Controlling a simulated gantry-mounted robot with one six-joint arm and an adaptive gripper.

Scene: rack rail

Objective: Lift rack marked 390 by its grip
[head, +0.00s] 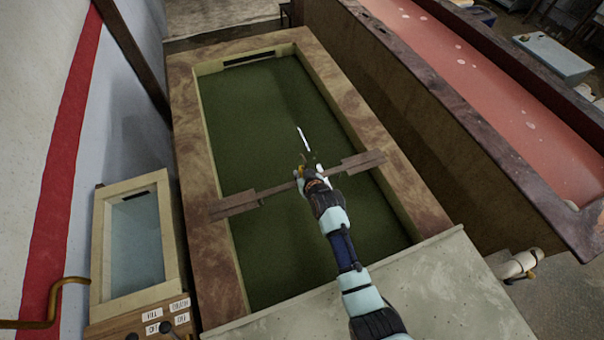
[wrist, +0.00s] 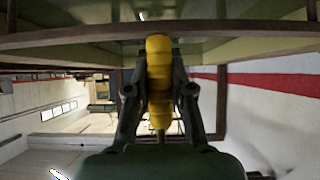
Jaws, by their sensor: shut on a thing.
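A brown rack bar with broad flat ends (head: 235,204) lies crosswise over the green-filled tank (head: 395,195). Its left end is over the left rim and its right end is near the right rim. I cannot tell whether the ends touch the rims or hang above them. My gripper (head: 305,174) is at the middle of the bar. In the wrist view my gripper (wrist: 159,90) is shut on a yellow grip (wrist: 158,75), with one dark finger on each side. The mark 390 is not readable, and whatever hangs below the bar is hidden.
A small pale-framed tank (head: 100,240) stands at the left, with labelled tags (head: 153,328) on wood below it. A long reddish trough (head: 490,95) runs along the right. A grey ledge (head: 440,280) lies at the front.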

